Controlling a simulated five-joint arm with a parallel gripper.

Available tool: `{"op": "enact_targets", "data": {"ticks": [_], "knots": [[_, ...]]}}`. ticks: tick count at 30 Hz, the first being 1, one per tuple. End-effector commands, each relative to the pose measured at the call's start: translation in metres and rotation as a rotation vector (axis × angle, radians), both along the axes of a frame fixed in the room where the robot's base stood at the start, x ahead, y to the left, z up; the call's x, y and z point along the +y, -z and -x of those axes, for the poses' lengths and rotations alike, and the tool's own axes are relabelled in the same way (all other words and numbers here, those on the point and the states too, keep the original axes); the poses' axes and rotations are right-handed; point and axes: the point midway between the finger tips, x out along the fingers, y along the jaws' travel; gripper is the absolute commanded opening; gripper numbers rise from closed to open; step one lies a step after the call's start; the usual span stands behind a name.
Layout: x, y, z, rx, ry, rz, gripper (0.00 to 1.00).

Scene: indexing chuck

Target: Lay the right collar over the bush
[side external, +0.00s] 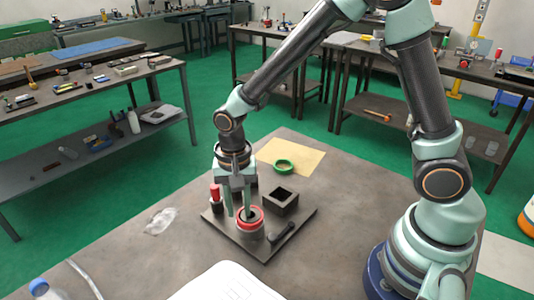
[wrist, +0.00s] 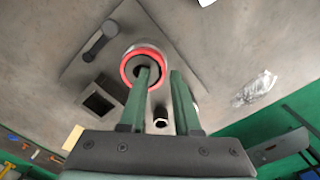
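A red collar (side external: 249,219) lies level around the top of a grey cylindrical bush (side external: 251,232) on the dark plate. It also shows in the wrist view as a red ring (wrist: 126,68). A green collar (side external: 284,166) lies flat on a yellow sheet. My gripper (side external: 238,213) points down at the red collar with its fingers apart. One finger appears over or inside the ring's opening, the other outside its edge. In the wrist view my gripper (wrist: 160,72) shows a gap between its tips. I cannot tell whether either finger touches the collar.
The dark plate (side external: 273,245) also carries an open square box (side external: 280,200), a black lever (side external: 283,235) and a red-topped post (side external: 215,192). The yellow sheet (side external: 305,158) lies behind.

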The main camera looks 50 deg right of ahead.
Motion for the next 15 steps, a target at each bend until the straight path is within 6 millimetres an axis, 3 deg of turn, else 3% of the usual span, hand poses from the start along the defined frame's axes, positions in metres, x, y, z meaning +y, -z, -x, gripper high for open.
{"op": "enact_targets", "data": {"ticks": [9,15], "knots": [[0.004,-0.067,-0.005,-0.025,-0.003,-0.008,0.35],[0.005,-0.102,-0.006,-0.032,-0.004,-0.011,0.35]]}}
